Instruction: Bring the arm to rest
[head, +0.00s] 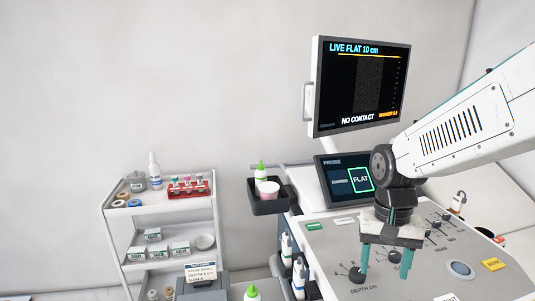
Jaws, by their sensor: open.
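My gripper (383,272) hangs over the control panel (325,240) of the ultrasound console, fingers pointing down. My white arm comes in from the right edge and bends down at a dark joint. The arm and gripper hide part of the panel.
A monitor (360,85) reading "LIVE FLAT 10 cm" and "NO CONTACT" stands above. A tilted probe screen (347,181) is close behind the gripper. A supply cart (140,211) stands left.

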